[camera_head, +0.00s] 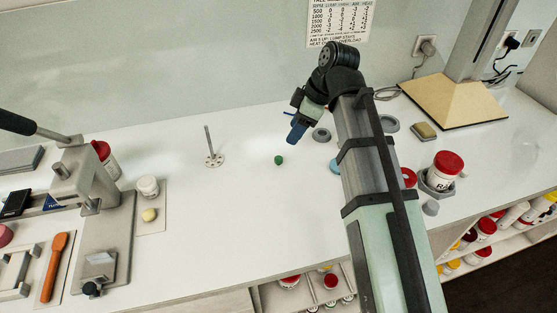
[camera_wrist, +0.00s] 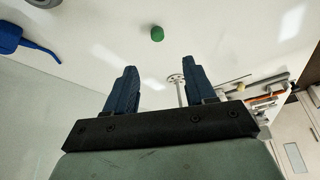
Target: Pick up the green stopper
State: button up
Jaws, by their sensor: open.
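The green stopper (camera_head: 279,160) is a small dark green piece lying alone on the white bench, in the middle of the head view. It also shows in the wrist view (camera_wrist: 157,34), beyond the fingertips and between their lines. My gripper (camera_head: 292,140) is above the bench, up and to the right of the stopper in the head view, and apart from it. In the wrist view my gripper's two blue fingers (camera_wrist: 159,68) are spread apart with nothing between them.
A metal stand with a perforated round foot (camera_head: 215,160) is left of the stopper. A grey ring (camera_head: 321,134) and a red-lidded jar (camera_head: 443,173) are to the right. A white jar (camera_head: 148,188) and a lever press (camera_head: 80,180) are at left. The bench around the stopper is clear.

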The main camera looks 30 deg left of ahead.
aim_at(278, 158)
jog(key=shift+x, duration=5.95)
jog(key=shift+w+f, duration=0.1)
jog(key=shift+w, duration=0.05)
jog(key=shift+c, duration=0.5)
grip_shut()
